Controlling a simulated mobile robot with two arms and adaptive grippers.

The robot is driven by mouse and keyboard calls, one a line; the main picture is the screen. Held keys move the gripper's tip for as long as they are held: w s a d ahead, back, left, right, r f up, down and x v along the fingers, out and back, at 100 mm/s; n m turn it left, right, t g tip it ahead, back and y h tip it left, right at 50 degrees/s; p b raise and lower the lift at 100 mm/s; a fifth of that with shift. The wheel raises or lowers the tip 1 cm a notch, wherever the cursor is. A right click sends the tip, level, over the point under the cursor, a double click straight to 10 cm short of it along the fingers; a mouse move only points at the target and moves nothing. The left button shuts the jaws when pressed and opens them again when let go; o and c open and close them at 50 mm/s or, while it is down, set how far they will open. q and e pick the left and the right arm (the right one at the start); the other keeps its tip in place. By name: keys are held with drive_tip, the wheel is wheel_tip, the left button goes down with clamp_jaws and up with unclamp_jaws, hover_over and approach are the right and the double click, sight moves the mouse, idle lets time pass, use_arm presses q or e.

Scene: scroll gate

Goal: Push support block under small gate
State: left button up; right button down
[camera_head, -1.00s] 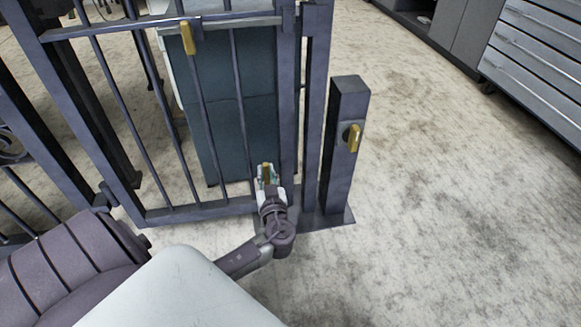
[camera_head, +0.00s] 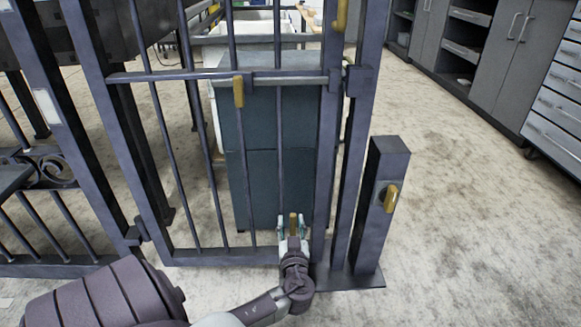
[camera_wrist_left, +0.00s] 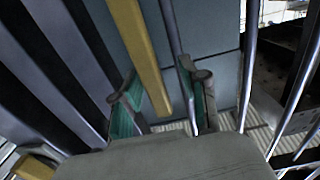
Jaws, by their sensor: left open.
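The small gate (camera_head: 225,257) is a dark metal frame with thin upright bars, and it appears upright and closed beside the right-hand gate post. My left gripper (camera_head: 292,220) is at the lower right corner of the gate, by its bottom rail. Its fingers are open on either side of an upright yellow bar (camera_wrist_left: 140,50), which also shows in the head view (camera_head: 293,226). I cannot tell whether they touch it. I cannot make out a support block for certain; the floor under the gate corner is partly hidden by my gripper. My right gripper is not in view.
A teal cabinet (camera_head: 262,190) stands behind the gate. A horizontal bolt with a yellow handle (camera_head: 238,92) crosses the gate. A short dark post (camera_head: 366,230) with a yellow knob (camera_head: 391,198) stands to the right. The floor further right is clear, with grey drawers (camera_head: 555,120) beyond.

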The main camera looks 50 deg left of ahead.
use_arm(q)
drive_tip(key=v, duration=1.1)
drive_tip(key=shift+s+d, duration=0.25)
